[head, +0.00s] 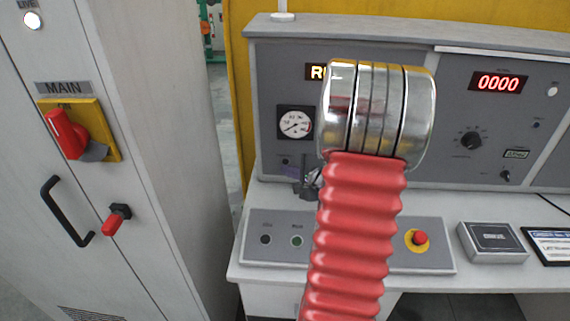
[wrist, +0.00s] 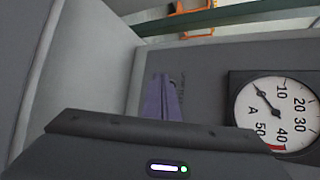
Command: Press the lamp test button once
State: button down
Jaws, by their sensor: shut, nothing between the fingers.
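My gripper (head: 293,172) is small in the head view, just below the round gauge and close to the grey panel front. In the wrist view its purple fingers (wrist: 161,99) are together and empty, pointing at the panel. A small dark button (head: 286,161) shows at the fingertips in the head view; I cannot read its label. In the wrist view, small lettering sits right beside the fingers, partly covered, and the button is hidden behind them. I cannot tell whether the fingertips touch it.
The gauge (head: 295,123) is right beside my gripper; it also shows in the wrist view (wrist: 276,113). My red ribbed arm covers the panel's middle. A desk console with a red stop button (head: 420,238) lies below. A grey cabinet (head: 150,120) stands at left.

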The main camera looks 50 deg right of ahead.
jog(key=shift+w+d, duration=0.55)
jog(key=shift+d, duration=0.05)
dwell(1.5)
jog(key=shift+r, duration=0.1)
jog(key=shift+s+a, duration=0.5)
jog(key=shift+a, duration=0.1)
dwell(0.4)
jog(key=s+a, duration=0.1)
jog(key=a, duration=0.1)
jog(key=s+a, duration=0.2)
dwell(0.5)
dwell(0.7)
